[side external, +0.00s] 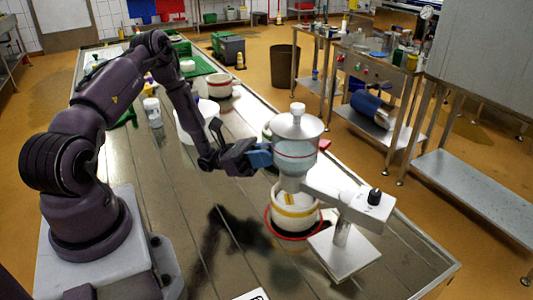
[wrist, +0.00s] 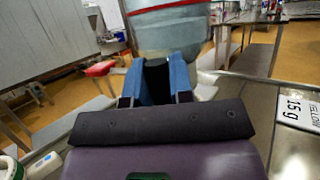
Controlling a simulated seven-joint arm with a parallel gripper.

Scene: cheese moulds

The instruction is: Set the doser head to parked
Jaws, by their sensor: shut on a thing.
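The doser head (side external: 295,152) is a whitish vessel with a knobbed lid, carried on a white swing arm (side external: 335,193) over a stand. It sits above a white mould with a yellow band (side external: 290,219). My gripper (side external: 262,156) reaches it from the left at mid-height. In the wrist view the vessel (wrist: 168,28) fills the top middle, with a red line around it. The blue fingers of my gripper (wrist: 160,72) are closed on a dark handle (wrist: 156,84) below the vessel. The handle is mostly hidden in the side view.
The stand's base plate (side external: 346,257) rests near the table's right edge. A card reading "15 g" and "YELLOW" (wrist: 295,110) lies at right in the wrist view. A red-banded mould (side external: 219,86), white tub (side external: 190,122) and white bottle (side external: 152,112) stand farther back. The front-left tabletop is mostly clear.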

